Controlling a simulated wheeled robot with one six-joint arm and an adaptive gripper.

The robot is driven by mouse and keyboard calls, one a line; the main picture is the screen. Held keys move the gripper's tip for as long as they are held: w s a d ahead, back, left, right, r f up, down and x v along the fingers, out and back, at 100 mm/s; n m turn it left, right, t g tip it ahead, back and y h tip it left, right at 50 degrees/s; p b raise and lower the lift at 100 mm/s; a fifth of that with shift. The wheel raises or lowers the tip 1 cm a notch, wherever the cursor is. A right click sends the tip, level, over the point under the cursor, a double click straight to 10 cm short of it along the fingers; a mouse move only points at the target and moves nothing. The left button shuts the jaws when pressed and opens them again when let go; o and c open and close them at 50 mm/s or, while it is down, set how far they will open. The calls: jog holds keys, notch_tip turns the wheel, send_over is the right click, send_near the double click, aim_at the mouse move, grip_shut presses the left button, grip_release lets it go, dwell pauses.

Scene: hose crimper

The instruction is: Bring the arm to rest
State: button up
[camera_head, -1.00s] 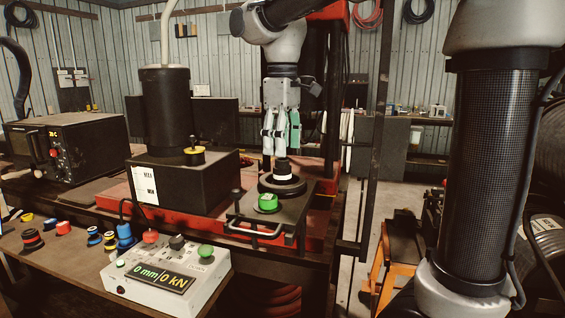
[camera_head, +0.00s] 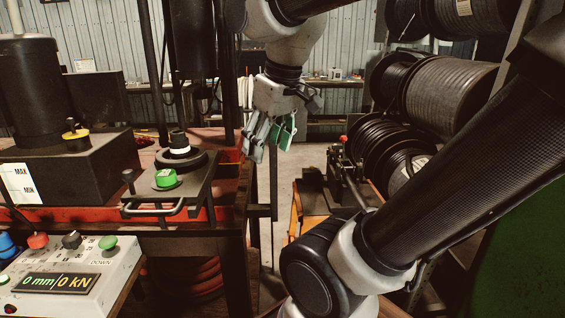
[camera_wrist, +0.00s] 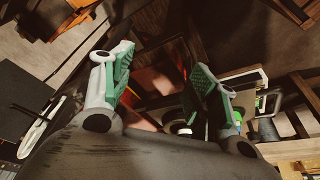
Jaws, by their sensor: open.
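My gripper (camera_head: 269,139) hangs in the air in the head view, to the right of the press stand and over the gap beside the bench. Its green-padded fingers are apart, and nothing is between them. The wrist view also shows the gripper (camera_wrist: 158,84) open and empty, with dark bench parts and the floor beyond it. A black fitting with a white band (camera_head: 179,143) stands upright on a round black base on the small stand (camera_head: 190,192), apart from the gripper. A green cap (camera_head: 166,178) sits on the same stand.
Hose reels (camera_head: 450,90) fill the right side. An orange-framed cart (camera_head: 325,190) stands below. Floor shows between bench and cart.

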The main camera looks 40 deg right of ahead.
jog(key=shift+m+t, duration=0.4)
jog(key=shift+m, duration=0.4)
jog(key=s+f, duration=0.1)
jog(key=s+d+f, duration=0.1)
jog(key=s+f, duration=0.1)
jog(key=f, duration=0.1)
jog(key=shift+s+d+f, duration=0.1)
jog(key=shift+s+d, duration=0.15)
jog(key=shift+d, duration=0.05)
